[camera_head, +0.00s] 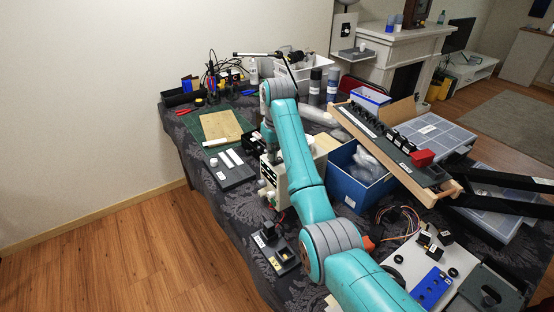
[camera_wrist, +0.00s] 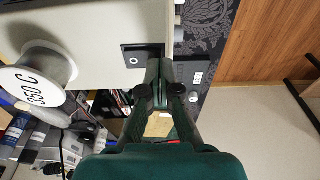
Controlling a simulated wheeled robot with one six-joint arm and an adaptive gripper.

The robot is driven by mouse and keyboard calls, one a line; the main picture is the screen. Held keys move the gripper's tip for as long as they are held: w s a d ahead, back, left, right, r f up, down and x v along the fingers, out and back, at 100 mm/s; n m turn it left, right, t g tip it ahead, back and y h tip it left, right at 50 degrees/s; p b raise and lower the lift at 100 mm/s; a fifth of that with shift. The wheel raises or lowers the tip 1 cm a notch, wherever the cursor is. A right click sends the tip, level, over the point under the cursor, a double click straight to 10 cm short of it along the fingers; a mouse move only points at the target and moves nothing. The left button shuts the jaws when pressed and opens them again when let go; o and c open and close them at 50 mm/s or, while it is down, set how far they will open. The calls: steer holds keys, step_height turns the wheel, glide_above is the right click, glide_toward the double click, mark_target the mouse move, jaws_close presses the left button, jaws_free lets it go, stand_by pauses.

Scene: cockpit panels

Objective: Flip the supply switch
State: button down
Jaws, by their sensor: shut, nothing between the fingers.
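In the wrist view, a black square switch plate (camera_wrist: 133,58) with a small white ring mark sits on the pale face of a box (camera_wrist: 90,30). I take it for the supply switch; its rocker is hidden by my fingers, so its position cannot be told. My gripper (camera_wrist: 161,64) is shut and empty, with its fingertips at the right part of the plate; whether they touch it cannot be told. In the head view, the pale box (camera_head: 292,190) stands mid-table, partly behind my arm, and the switch does not show clearly there.
A grey knob with a round "350 C" label (camera_wrist: 38,86) sticks out of the same face. In the head view, a blue bin (camera_head: 350,193) and a tilted rack (camera_head: 390,140) stand right of the box. A dark block with white strips (camera_head: 232,168) lies to its left.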

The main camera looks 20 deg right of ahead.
steer(key=shift+f, duration=0.4)
steer(key=shift+r, duration=3.55)
